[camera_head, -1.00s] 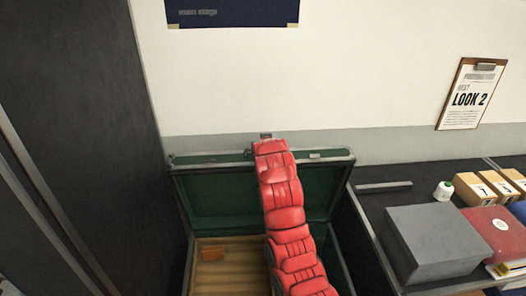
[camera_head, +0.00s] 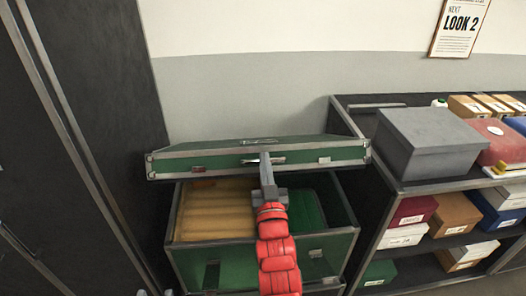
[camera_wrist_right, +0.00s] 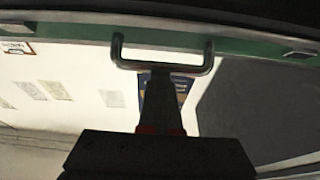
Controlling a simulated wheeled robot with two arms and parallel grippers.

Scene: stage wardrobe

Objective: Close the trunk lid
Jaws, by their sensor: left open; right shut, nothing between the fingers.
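The green trunk (camera_head: 290,249) with grey metal edging stands open at the front. Its lid (camera_head: 205,161) is tilted down part way over the trunk, its front edge facing me and a clear gap below it. The lid's handle (camera_head: 282,158) is at the middle of that edge; it also shows in the right wrist view (camera_wrist_right: 208,62). My right gripper (camera_head: 266,158), on the red arm, is shut and empty, its tip at the handle and seen against it in the right wrist view (camera_wrist_right: 160,70). Whether they touch is unclear. My left gripper is not in view.
Inside the trunk are a wooden tray part (camera_head: 215,212) and a green section. A dark cabinet (camera_head: 95,120) stands close on the left. A shelf with a grey box (camera_head: 425,148) and several coloured boxes stands close on the right. The wall is behind.

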